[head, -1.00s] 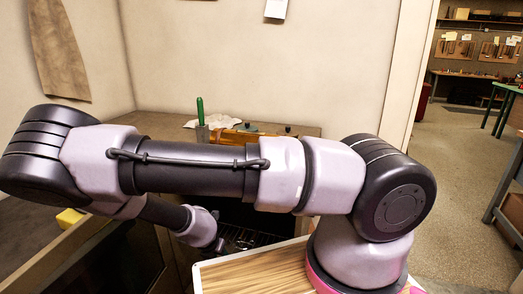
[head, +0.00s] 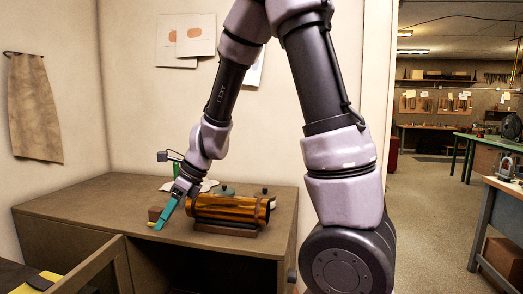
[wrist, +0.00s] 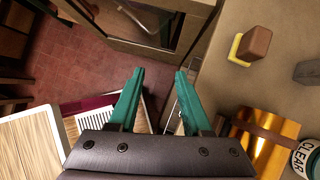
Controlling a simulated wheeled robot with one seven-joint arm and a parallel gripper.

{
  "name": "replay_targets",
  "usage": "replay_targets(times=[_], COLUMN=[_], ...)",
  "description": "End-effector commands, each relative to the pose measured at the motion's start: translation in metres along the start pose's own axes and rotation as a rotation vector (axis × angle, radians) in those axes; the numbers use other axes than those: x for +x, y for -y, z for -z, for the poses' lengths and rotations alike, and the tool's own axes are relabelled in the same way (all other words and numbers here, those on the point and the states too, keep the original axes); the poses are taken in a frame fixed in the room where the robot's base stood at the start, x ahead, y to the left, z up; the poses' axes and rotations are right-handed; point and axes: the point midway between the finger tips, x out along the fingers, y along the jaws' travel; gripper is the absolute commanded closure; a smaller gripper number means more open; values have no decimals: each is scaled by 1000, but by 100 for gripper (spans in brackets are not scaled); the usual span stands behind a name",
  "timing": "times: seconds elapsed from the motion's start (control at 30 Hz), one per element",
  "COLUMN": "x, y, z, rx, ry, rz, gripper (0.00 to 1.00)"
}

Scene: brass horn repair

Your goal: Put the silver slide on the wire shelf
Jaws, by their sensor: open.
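My gripper (wrist: 160,74) is open, with its two teal fingers apart and nothing held between them. In the head view my gripper (head: 168,212) hangs over the left front part of the wooden bench (head: 75,207), pointing down. I cannot make out the silver slide in either current view. The dark opening under the bench (head: 205,272) shows in the head view, but its inside is too dark to make out a wire shelf. In the wrist view, thin pale lines beside the right finger are partly hidden, and I cannot tell what they are.
A shiny amber tube (head: 230,208) lies in a cradle on the bench beside my gripper. A brown block with a yellow base (wrist: 254,45), a grey block (wrist: 308,71) and a jar marked CLEAR (wrist: 305,160) are near. An open cabinet door (head: 92,262) stands in front.

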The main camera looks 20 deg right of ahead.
Motion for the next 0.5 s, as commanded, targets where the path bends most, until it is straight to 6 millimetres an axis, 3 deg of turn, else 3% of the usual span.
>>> replay_targets(times=[0.03, 0.2, 0.4, 0.5], x=[-33, -121, -210, -245], y=[2, -5, -24, -36], z=[-3, 6, 38, 59], rx=[-124, -585, -1110, -1335], ry=[31, 36, -117, -254], rz=[25, 121, 266, 316], gripper=[51, 51, 51, 51])
